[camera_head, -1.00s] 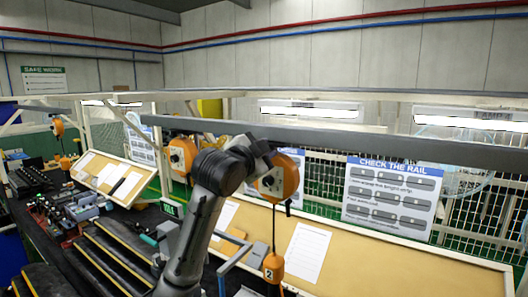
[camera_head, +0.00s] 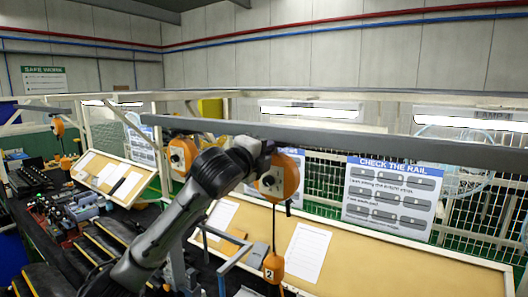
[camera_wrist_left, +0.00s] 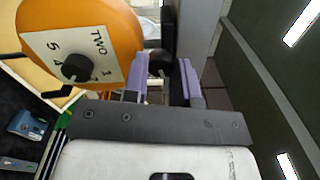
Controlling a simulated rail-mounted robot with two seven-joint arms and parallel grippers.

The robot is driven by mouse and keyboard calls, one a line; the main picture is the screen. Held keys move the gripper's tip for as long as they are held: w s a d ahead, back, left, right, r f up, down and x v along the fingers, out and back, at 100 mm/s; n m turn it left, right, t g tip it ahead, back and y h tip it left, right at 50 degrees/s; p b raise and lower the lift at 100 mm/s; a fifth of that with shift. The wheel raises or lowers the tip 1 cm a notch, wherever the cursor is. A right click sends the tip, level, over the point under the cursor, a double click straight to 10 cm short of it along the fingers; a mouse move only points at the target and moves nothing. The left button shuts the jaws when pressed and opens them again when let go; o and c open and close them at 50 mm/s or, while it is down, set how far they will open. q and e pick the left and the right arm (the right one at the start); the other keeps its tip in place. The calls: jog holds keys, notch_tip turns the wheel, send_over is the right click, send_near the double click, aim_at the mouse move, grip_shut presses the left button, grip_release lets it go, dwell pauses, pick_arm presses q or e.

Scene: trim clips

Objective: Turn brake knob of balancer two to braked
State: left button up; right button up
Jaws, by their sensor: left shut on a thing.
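Balancer two (camera_head: 281,180) is an orange rounded housing hanging under the grey rail, right of centre in the head view. In the left wrist view its housing (camera_wrist_left: 118,22) carries a white plate (camera_wrist_left: 95,48) marked TWO with numbers around a black dial (camera_wrist_left: 76,68). My left gripper (camera_head: 264,152) is up at the balancer's top, just below the rail. In the left wrist view its purple fingers (camera_wrist_left: 163,76) are shut on a dark knob (camera_wrist_left: 159,60) beside the housing, partly hidden by them. I cannot read the knob's setting. My right gripper is not in view.
The grey rail (camera_head: 360,146) runs close above. Another orange balancer (camera_head: 181,157) hangs to the left. An orange handle marked 2 (camera_head: 273,268) hangs on a cable below balancer two. A tan board (camera_head: 400,262) and a CHECK THE RAIL sign (camera_head: 390,198) stand behind.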

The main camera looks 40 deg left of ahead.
pick_arm(q)
jog(key=shift+m, duration=1.7)
jog(key=o, duration=0.9)
jog(key=shift+s, duration=0.1)
jog(key=shift+s+d+f+b, duration=0.1)
jog(key=shift+s+d+b, duration=0.2)
jog(key=shift+s+b, duration=1.3)
jog(key=shift+s+d+f+b, duration=0.1)
jog(key=shift+s+d+b, duration=0.2)
jog(key=shift+s, duration=2.6)
jog(key=shift+s+d+b, duration=0.25)
jog(key=shift+s+b, duration=0.7)
jog(key=shift+s, duration=1.3)
